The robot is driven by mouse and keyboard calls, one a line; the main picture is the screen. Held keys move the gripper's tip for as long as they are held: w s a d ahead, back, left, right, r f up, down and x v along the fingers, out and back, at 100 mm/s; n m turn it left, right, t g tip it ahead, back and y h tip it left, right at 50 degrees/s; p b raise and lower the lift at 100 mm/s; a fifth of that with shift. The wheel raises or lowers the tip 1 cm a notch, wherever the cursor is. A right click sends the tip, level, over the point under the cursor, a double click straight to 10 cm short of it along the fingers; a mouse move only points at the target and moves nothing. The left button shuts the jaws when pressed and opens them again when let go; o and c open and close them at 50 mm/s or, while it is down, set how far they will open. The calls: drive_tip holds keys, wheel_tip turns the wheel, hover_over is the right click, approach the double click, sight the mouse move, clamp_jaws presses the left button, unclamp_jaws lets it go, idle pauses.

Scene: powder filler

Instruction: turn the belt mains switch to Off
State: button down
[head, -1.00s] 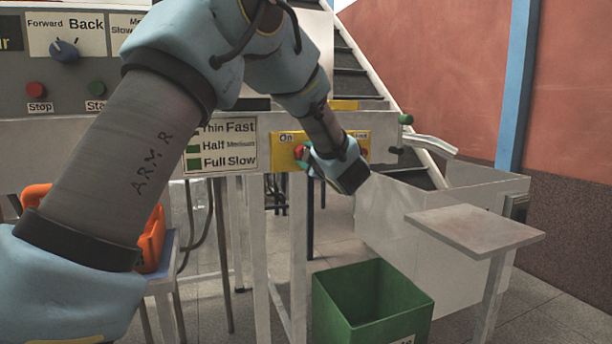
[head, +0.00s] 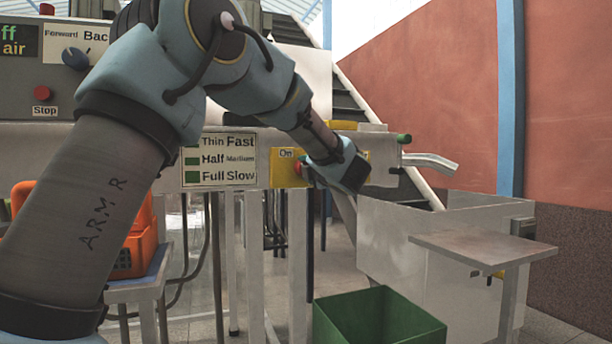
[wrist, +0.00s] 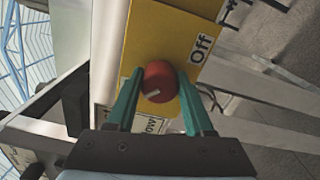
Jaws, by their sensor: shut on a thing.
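The belt mains switch is a red round knob (wrist: 160,82) with a white pointer mark, on a yellow plate (wrist: 178,28). The wrist view shows an "Off" label on the plate's right side. The mark lies on the knob's lower left part in that view, away from the label. My gripper (wrist: 160,76) is shut on the knob, one green finger on each side. In the head view the knob (head: 298,168) shows only partly beside my gripper (head: 312,174). An "On" label stands above it; my gripper and wrist hide much of the plate.
A speed sign (head: 220,160) is left of the yellow plate. Another panel with a blue knob (head: 76,58) and a red Stop button (head: 41,93) is farther left. A green bin (head: 380,320) stands below. A metal chute (head: 400,240) and small table (head: 484,250) are at right.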

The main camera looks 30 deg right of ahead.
drive_tip(key=shift+f, duration=0.1)
idle(0.3)
drive_tip(key=shift+c, duration=1.5)
unclamp_jaws()
drive_tip(key=s+a, duration=0.1)
drive_tip(key=s, duration=0.9)
drive_tip(key=shift+s+a, duration=0.2)
drive_tip(key=shift+s, duration=0.2)
